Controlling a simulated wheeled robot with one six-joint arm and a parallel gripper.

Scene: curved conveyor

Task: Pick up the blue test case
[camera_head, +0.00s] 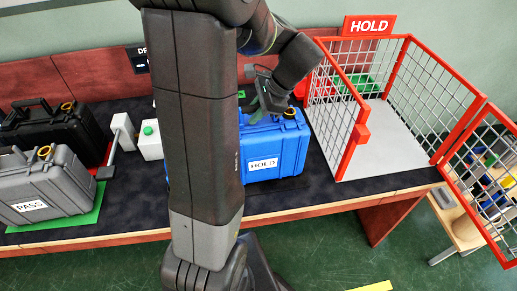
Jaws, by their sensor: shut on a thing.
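The blue test case (290,146) with a white HOLD label stands on the dark table top in the middle, partly hidden behind my arm. My gripper (264,108) is at the top of the case, near its handle, and is shut on it. The handle and fingertips are partly hidden by the gripper and arm. I cannot tell whether the case is clear of the table.
A red-framed mesh cage (355,140) with a HOLD sign (368,26) stands right of the case, its gate open. A grey PASS case (62,190) sits on a green mat at left, with a black case (50,128) behind. A white box (149,145) stands between.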

